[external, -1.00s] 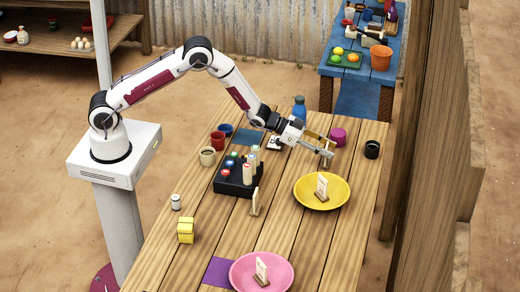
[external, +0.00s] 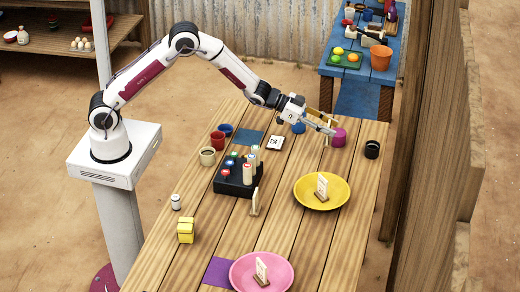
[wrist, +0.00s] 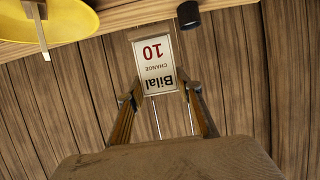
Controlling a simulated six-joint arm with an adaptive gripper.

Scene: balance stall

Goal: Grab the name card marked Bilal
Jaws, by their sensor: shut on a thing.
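The name card marked Bilal (wrist: 155,63) is white with dark lettering, a red 10 and the word CHANGE, upside down in the wrist view. My gripper (wrist: 160,94) has its fingers on either side of the card's Bilal end and is shut on it. In the external view my gripper (external: 329,128) is over the far part of the table, beside the magenta cup (external: 339,137). The held card is small there and mostly hidden by the fingers. Whether it touches the table is hard to tell.
A yellow plate (external: 302,197) and a pink plate (external: 238,278) each bear a card. Another card (external: 255,203) stands beside the black peg block (external: 228,186). A black cup (external: 372,149) is at the right edge. A flat white tag (external: 275,142) lies left of my gripper.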

